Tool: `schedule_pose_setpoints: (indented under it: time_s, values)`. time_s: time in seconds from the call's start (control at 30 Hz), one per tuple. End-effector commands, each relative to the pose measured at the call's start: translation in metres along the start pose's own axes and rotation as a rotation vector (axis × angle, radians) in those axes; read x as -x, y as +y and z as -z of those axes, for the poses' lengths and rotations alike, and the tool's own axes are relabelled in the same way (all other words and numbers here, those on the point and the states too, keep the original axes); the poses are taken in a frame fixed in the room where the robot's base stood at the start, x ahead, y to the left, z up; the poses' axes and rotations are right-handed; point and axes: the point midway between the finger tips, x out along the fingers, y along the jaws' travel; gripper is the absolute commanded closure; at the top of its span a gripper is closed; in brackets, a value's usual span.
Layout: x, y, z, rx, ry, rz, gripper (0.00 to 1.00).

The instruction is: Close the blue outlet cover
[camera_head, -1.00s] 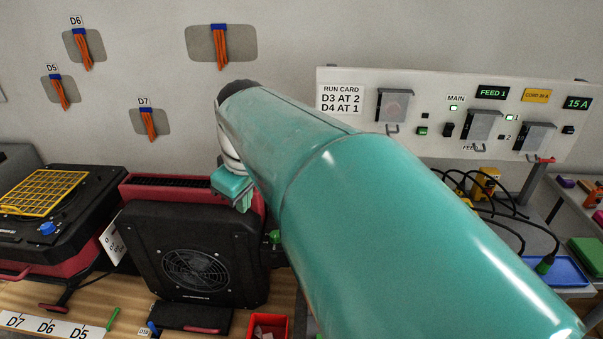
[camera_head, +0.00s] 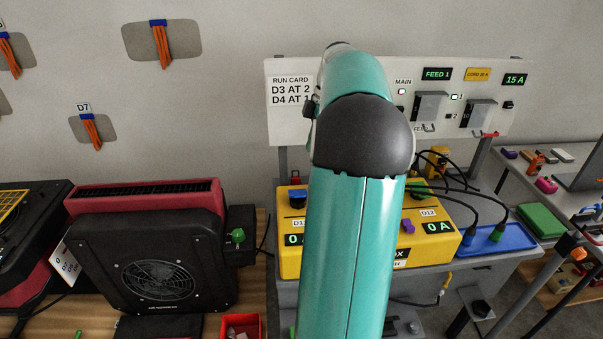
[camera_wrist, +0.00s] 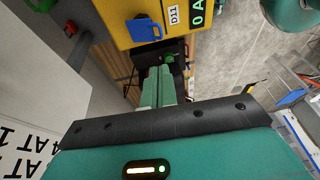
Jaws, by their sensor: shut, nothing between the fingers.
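The blue outlet cover (camera_wrist: 145,29) is on the yellow box (camera_wrist: 115,12) beside the D11 label in the wrist view. It looks swung out from the box face, but its exact angle is hard to tell. In the head view the blue cover (camera_head: 297,197) shows at the box's upper left, just left of my arm. My gripper (camera_wrist: 160,75) is shut and empty. In the wrist view its fingertips lie just below the cover in the picture, with no contact visible. In the head view my arm hides the gripper and the middle of the yellow box (camera_head: 290,259).
The white panel (camera_head: 290,125) with the run card stands behind my arm. A black fan unit (camera_head: 150,260) stands on the bench at left. Black cables run to a blue tray (camera_head: 495,240) right of the yellow box. A red bin (camera_head: 242,327) sits in front.

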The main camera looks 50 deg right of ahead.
Motion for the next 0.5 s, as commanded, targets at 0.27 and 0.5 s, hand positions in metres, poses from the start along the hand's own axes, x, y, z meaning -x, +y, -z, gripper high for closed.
schedule_pose_setpoints:
  time_s: [0.27,0.5]
  values:
    - [-0.041,0.001,0.001,-0.001,0.0,0.004,1.0]
    - [-0.088,0.001,0.002,-0.001,-0.001,0.003,1.0]
